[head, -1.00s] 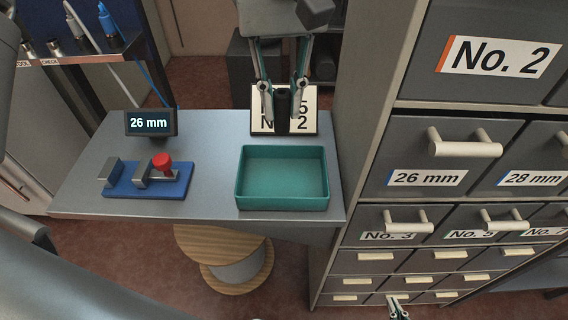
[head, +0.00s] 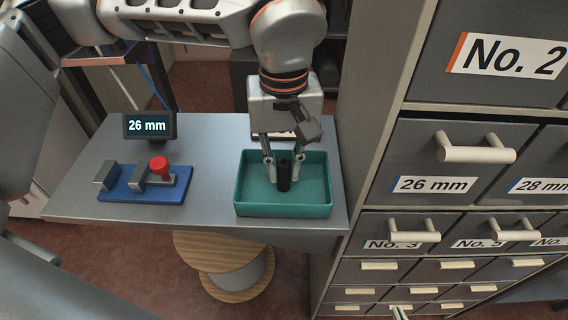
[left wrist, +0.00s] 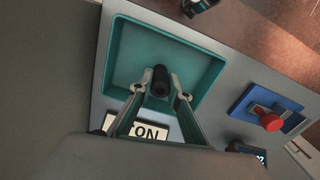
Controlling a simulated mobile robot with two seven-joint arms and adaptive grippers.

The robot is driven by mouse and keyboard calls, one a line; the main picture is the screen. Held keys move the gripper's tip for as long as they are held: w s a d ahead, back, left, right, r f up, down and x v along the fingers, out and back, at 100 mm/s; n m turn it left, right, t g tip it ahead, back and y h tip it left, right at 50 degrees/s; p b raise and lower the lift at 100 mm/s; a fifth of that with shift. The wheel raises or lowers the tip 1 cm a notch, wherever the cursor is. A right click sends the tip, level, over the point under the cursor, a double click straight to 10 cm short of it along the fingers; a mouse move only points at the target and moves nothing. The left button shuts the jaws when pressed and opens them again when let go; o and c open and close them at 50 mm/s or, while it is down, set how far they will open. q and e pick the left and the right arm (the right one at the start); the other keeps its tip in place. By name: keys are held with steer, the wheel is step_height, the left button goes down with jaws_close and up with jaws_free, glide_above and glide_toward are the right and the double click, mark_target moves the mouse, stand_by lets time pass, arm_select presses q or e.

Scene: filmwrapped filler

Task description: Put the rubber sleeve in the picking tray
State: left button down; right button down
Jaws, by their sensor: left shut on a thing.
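The rubber sleeve (head: 284,173) is a small black cylinder, held upright. My left gripper (head: 284,164) is shut on it, over the middle of the picking tray; I cannot tell whether the sleeve touches the tray floor. The picking tray (head: 284,211) is a teal open box on the grey table, otherwise empty. In the left wrist view the sleeve (left wrist: 160,80) sits between the two fingertips (left wrist: 160,88), with the tray (left wrist: 122,50) around it. Only a tip of my right gripper (head: 399,313) shows at the bottom edge, by the small drawers.
A display reading 26 mm (head: 149,126) and a blue gauge with a red knob (head: 144,195) stand left of the tray. A label card (head: 272,135) behind the tray is mostly hidden by my gripper. A drawer cabinet (head: 405,165) rises close on the right.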

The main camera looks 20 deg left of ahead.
mark_target(284, 162)
arm_select(q)
steer(key=shift+r, duration=0.1)
steer(key=c, duration=1.9)
jaws_free()
step_height(284, 162, up, 12)
steer(key=p, duration=0.1)
